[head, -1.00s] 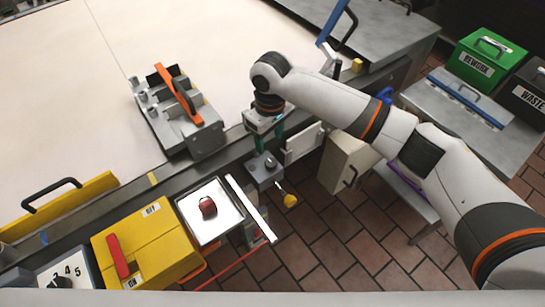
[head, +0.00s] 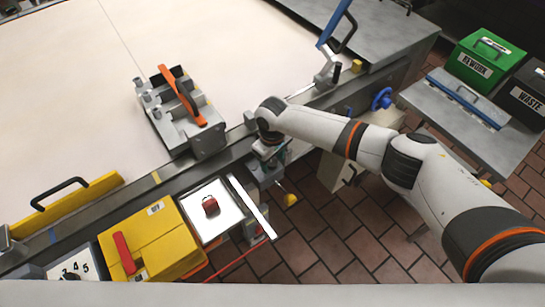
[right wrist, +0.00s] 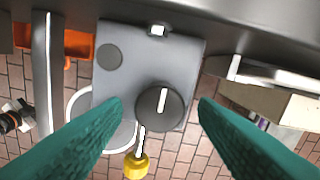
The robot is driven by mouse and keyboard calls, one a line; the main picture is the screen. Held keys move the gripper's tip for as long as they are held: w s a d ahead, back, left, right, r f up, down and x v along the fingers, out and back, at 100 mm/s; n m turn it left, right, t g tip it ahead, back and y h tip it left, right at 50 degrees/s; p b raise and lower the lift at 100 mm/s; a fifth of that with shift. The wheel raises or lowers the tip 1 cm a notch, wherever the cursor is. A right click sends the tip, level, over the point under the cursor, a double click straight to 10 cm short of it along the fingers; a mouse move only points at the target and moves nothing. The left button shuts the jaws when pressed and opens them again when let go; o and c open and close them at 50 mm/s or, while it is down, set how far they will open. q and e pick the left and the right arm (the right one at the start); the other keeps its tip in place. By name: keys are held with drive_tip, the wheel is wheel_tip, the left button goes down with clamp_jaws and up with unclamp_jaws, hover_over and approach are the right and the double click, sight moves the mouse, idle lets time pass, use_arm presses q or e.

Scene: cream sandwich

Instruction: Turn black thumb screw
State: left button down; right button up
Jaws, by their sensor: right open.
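The black thumb screw (right wrist: 160,106) is a round dark knob with a white line on top, on a grey block (right wrist: 128,62) in the right wrist view. The white line stands nearly upright, leaning slightly right. My right gripper (right wrist: 159,108) is open, with one teal finger on each side of the knob and a gap to it on both sides. In the head view my right gripper (head: 268,155) is over the grey block, and my wrist hides the knob. My left gripper is not in view.
A yellow knob (head: 290,199) hangs by the block. A metal tray with a red object (head: 210,207) and a yellow box (head: 150,240) stand left of it. A grey fixture with an orange handle (head: 181,97) sits on the cream surface. A blue handwheel (head: 381,98) is at right.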

drive_tip(key=c, duration=1)
